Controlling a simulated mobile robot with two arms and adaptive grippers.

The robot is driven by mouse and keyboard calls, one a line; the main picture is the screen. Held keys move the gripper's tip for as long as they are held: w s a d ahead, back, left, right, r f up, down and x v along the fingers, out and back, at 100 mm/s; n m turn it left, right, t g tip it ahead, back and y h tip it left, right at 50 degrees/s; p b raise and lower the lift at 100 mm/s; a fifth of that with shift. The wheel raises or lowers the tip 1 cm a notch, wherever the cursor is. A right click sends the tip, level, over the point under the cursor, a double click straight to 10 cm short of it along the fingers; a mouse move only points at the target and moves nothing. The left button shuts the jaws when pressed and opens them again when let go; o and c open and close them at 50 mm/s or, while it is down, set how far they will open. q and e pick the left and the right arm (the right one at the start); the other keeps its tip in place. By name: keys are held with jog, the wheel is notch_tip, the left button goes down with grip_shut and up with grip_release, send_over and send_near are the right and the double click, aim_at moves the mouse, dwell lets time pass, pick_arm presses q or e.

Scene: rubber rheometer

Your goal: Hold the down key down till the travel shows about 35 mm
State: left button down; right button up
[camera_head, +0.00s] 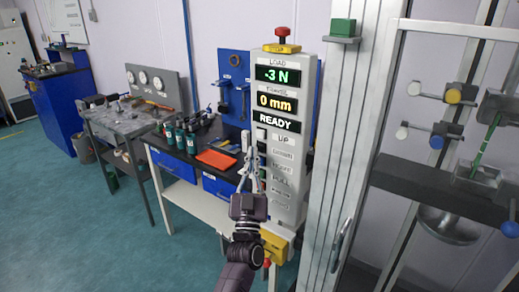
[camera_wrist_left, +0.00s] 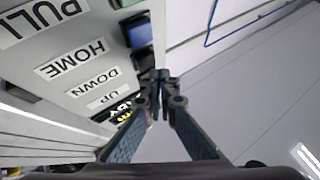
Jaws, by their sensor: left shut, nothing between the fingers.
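The control panel (camera_head: 284,205) stands upright at centre. Its displays read -3 N load, 0 mm travel (camera_head: 276,102) and READY. Labelled keys run below them. The left wrist view shows the labels PULL, HOME, DOWN (camera_wrist_left: 94,84) and UP. A blue key (camera_wrist_left: 139,34) lies in line with HOME. A dark key (camera_wrist_left: 143,60) lies in line with DOWN, partly beside my fingers. My left gripper (camera_wrist_left: 163,78) is shut and empty, its tips close to the panel's key column. I cannot tell whether they touch a key. My right gripper is not in view.
A red stop button (camera_head: 282,33) tops the panel. A metal frame post (camera_head: 345,130) stands close on the right, with test fixtures behind it. The floor at left front is clear.

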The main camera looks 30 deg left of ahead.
pick_arm(q)
jog(key=shift+w, duration=0.15)
jog(key=shift+w, duration=0.3)
jog(key=shift+w+d+b, duration=0.1)
jog(key=shift+w+b, duration=0.3)
dwell(0.6)
dwell(1.5)
jog(key=shift+s, duration=0.15)
dwell(1.3)
jog(key=shift+s+p, duration=0.5)
jog(key=shift+s, duration=0.2)
jog(key=shift+s+a+p, duration=0.15)
jog(key=shift+s+p, duration=0.45)
jog(key=shift+s, duration=0.65)
jog(key=shift+s+a+p, duration=0.15)
jog(key=shift+s+p, duration=0.45)
jog(key=shift+s, duration=0.65)
